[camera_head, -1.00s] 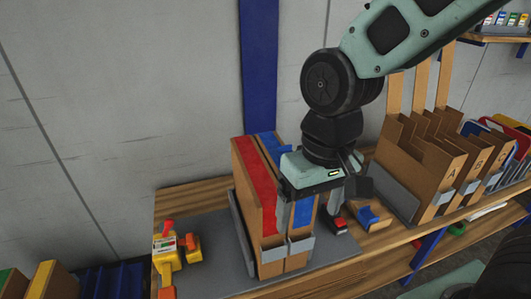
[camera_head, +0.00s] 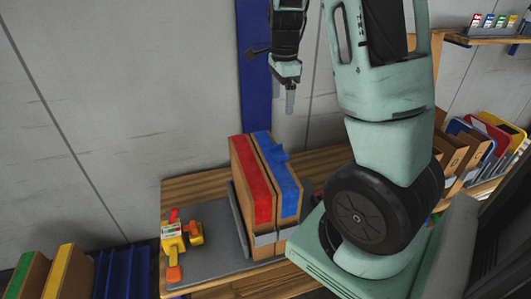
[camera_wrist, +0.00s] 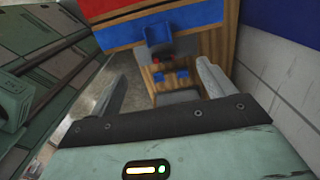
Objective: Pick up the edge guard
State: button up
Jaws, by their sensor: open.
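Two tall cardboard boxes stand side by side on the bench, one with a red top (camera_head: 251,177) and one with a blue top (camera_head: 290,192). A small blue angled piece (camera_head: 279,154), which looks like the edge guard, sits on the blue top. It also shows in the wrist view (camera_wrist: 158,32). My gripper (camera_head: 283,98) hangs above and behind the boxes near the wall, pointing down. In the wrist view my gripper (camera_wrist: 162,70) is open with nothing between its fingers. It is apart from the blue piece.
A yellow tape tool (camera_head: 181,238) lies on the grey mat (camera_head: 218,238) left of the boxes. In the wrist view, more blue parts (camera_wrist: 170,76) lie on the wooden bench. A blue post (camera_head: 253,100) runs up the wall. My arm hides the bench's right part.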

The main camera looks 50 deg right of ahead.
send_over(280, 146)
jog(key=s+a, duration=0.2)
jog(key=f, duration=1.1)
jog(key=shift+w+d+p, duration=0.1)
jog(key=shift+w+p, duration=0.15)
jog(key=shift+p, duration=0.15)
jog(key=shift+f+p, duration=0.65)
jog(key=shift+f, duration=2.25)
jog(key=c, duration=1.1)
